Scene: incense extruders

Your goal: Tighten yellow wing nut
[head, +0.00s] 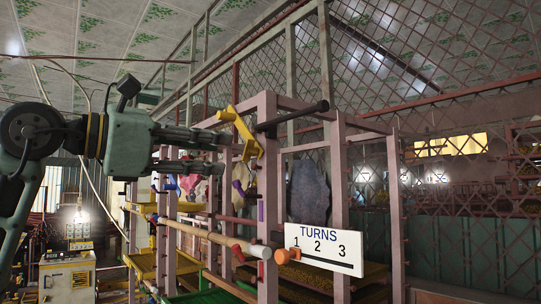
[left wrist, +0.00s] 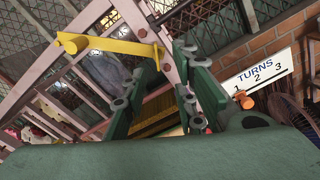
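The yellow wing nut (head: 241,131) is on the pink frame near the top of its near post. It also shows in the left wrist view (left wrist: 108,47), with one end close to the fingertips. My left gripper (head: 226,153) comes in from the left with its two fingers apart. Its fingertips are right beside the wing nut in the head view; whether they touch it I cannot tell. In the left wrist view the open fingers (left wrist: 167,62) point toward the post, with nothing clearly held between them. My right gripper is not in view.
A white TURNS sign (head: 324,248) marked 1, 2, 3 is on the frame, with an orange knob (head: 287,255) near the 1. A dark rod (head: 293,117) sticks out beside the wing nut. A long wooden roller (head: 205,235) runs below. A yellow-grey machine (head: 67,274) stands at lower left.

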